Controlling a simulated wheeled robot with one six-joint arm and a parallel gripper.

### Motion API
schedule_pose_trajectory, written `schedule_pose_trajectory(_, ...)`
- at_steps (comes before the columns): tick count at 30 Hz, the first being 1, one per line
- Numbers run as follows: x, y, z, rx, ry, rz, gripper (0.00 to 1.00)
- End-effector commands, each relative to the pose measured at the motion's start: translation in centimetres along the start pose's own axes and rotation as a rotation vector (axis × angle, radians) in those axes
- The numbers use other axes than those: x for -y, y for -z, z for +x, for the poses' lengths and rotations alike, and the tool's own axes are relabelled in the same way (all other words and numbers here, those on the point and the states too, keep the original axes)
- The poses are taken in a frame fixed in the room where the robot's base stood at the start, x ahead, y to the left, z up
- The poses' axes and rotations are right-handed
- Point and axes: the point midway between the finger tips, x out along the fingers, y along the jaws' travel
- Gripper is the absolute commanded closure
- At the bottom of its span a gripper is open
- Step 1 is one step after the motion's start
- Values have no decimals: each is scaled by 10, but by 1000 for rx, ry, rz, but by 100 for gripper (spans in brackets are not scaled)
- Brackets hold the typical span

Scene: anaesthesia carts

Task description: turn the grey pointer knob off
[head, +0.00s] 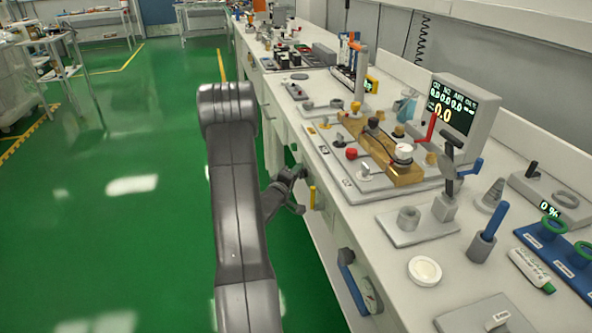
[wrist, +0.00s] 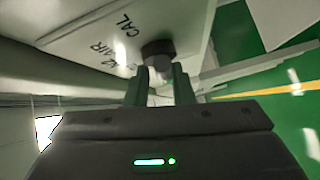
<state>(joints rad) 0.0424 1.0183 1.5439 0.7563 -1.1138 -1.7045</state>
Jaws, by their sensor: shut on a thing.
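The grey pointer knob (wrist: 158,54) is a dark round knob on a pale panel (wrist: 95,38) in the wrist view. Lettering including "AIR" and "CAL" is printed beside it. My gripper (wrist: 158,78) is shut on the knob, one finger at each side. The fingers hide part of the knob, and I cannot tell which mark its pointer faces. In the head view my gripper (head: 291,190) is low at the front face of the bench, and the knob cannot be made out there.
A yellow upright handle (head: 312,197) is just right of my gripper. A blue-handled fitting (head: 354,285) juts from the bench front nearer to me. The white bench top (head: 385,255) is crowded with instruments. The green floor (head: 150,200) at left is mostly clear.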

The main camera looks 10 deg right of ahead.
Motion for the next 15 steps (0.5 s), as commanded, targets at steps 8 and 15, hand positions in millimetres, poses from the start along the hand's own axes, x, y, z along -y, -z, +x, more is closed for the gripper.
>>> schedule_pose_trajectory(8, 10, -6, -3, 11, 19, -4, 64)
schedule_pose_trajectory(15, 7, -5, -2, 9, 13, -2, 64)
